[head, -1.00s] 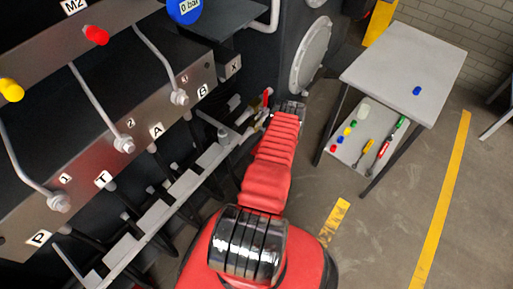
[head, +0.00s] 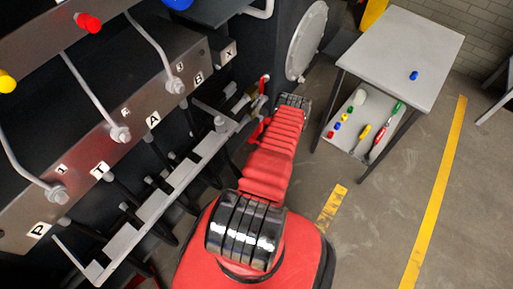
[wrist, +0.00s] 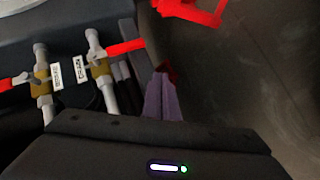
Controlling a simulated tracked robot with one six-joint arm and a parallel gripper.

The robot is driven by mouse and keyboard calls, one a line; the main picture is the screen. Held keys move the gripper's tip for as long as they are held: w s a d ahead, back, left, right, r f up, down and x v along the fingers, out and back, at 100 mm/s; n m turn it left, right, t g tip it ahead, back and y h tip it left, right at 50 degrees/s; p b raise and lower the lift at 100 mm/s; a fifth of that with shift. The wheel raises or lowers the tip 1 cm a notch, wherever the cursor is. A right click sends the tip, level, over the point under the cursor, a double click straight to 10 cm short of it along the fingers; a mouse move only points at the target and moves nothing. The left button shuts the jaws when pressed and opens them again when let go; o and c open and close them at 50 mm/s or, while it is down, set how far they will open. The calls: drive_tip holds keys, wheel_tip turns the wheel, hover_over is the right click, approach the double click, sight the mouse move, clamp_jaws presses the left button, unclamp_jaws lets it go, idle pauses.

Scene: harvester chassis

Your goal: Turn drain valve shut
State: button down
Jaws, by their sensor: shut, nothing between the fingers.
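In the wrist view are two brass valves side by side on pale pipes. The left valve (wrist: 42,76) has a red lever reaching left. The right valve (wrist: 97,66) has a red lever (wrist: 125,47) reaching right. Each has a white tag; I cannot read which is the drain. My gripper (wrist: 160,84) is shut and empty, its purplish fingertips to the right of and below the right lever's end, apparently apart from it. In the head view, a red lever (head: 264,82) shows beside my arm's far end; the gripper itself is hidden there.
A labelled manifold (head: 140,110) with pipes and hoses lines the left, with a grey rail (head: 165,205) below. A grey table (head: 405,55) with a lower shelf of tools stands right. A red frame-like thing (wrist: 190,10) is above right of the fingers.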

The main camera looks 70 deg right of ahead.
drive_tip(key=shift+s+a, duration=0.35)
drive_tip(key=shift+a, duration=0.2)
drive_tip(key=shift+s+a, duration=0.3)
drive_tip(key=shift+a, duration=0.2)
